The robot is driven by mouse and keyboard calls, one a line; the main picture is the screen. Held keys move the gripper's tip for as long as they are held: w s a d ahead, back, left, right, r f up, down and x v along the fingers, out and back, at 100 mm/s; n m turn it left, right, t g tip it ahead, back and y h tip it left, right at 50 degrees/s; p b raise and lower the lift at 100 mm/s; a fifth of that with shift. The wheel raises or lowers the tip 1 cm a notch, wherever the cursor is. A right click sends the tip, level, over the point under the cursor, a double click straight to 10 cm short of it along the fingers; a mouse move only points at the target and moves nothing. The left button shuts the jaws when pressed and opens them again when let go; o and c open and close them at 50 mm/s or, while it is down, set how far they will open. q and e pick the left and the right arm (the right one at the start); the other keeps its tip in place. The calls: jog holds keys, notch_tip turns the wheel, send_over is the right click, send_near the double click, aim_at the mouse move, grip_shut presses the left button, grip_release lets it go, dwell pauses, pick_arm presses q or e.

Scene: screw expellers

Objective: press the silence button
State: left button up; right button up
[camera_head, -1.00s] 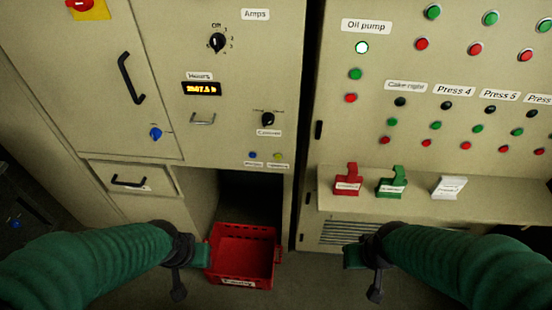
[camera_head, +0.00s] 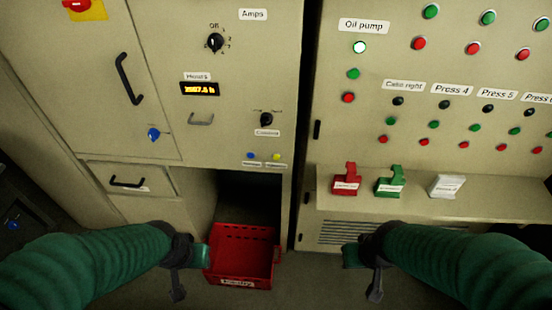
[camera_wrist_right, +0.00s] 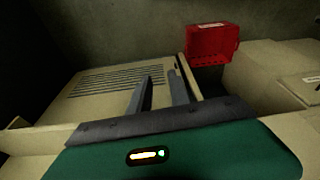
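Two small buttons, one blue (camera_head: 250,156) and one yellow (camera_head: 276,157), sit low on the left cabinet's panel in the head view. Each has a small label under it that is too small to read, so I cannot tell which is the silence button. My right gripper (camera_head: 374,283) hangs below the right cabinet's shelf. In the right wrist view its two fingers (camera_wrist_right: 160,92) stand apart with nothing between them.
A red crate (camera_head: 239,283) stands on the floor below the buttons. The shelf (camera_head: 420,207) holds red (camera_head: 346,180), green (camera_head: 390,182) and white (camera_head: 447,186) tags. A knob (camera_head: 266,119) and a handle (camera_head: 201,119) sit above the buttons. Coloured buttons cover the right cabinet.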

grip_shut()
dwell(1.4)
